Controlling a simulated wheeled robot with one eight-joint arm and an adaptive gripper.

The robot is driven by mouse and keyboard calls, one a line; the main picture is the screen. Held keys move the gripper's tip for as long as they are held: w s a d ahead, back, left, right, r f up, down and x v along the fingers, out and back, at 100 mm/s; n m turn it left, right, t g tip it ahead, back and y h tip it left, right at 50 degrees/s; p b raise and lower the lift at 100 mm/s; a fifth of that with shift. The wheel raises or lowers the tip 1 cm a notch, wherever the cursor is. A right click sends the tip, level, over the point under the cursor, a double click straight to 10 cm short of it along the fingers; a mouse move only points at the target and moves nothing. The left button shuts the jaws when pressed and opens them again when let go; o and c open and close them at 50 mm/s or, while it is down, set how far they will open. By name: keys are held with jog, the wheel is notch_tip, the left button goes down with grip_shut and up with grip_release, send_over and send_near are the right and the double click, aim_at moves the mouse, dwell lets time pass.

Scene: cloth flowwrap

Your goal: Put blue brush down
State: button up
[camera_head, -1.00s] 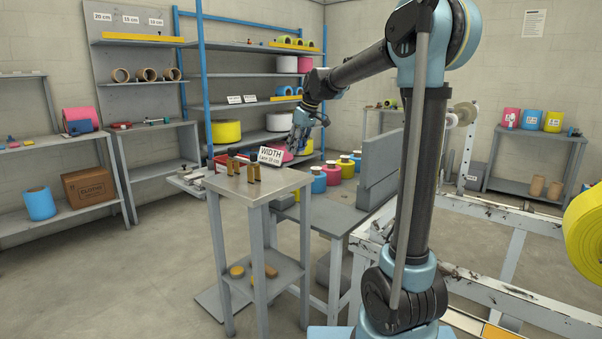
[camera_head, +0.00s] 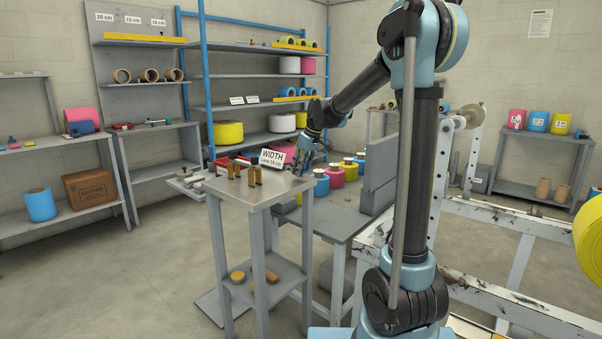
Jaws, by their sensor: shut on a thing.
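My gripper (camera_head: 301,166) is above the right back corner of the small grey stand (camera_head: 250,192), just right of the white WIDTH sign (camera_head: 272,158). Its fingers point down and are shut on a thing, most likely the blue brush. The brush is too small and too hidden by the fingers to make out. I cannot tell whether it touches the stand top.
Small brown blocks with dark tops (camera_head: 254,176) stand on the left half of the stand top. Coloured rolls (camera_head: 337,176) sit on a lower bench behind, beside an upright grey panel (camera_head: 379,173). The stand's front right top is clear.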

jog(key=shift+f, duration=0.65)
jog(key=shift+s, duration=0.1)
jog(key=o, duration=1.2)
jog(key=v, duration=1.2)
jog(key=s+d+f+m+h, duration=0.1)
jog(key=s+d+f+m, duration=0.25)
jog(key=s+d, duration=0.6)
jog(key=s+d+f+m+h, duration=0.1)
jog(key=s+d+f+m, duration=0.2)
jog(key=s+f, duration=0.7)
jog(key=s+d+f+m+h, duration=0.1)
jog(key=s+d+f+m, duration=0.2)
jog(key=s+d+f, duration=0.5)
jog(key=s+f, duration=0.3)
jog(key=s, duration=0.7)
jog(key=shift+m+g+h, duration=0.3)
jog(key=shift+m+g, duration=0.05)
jog(key=shift+g, duration=0.05)
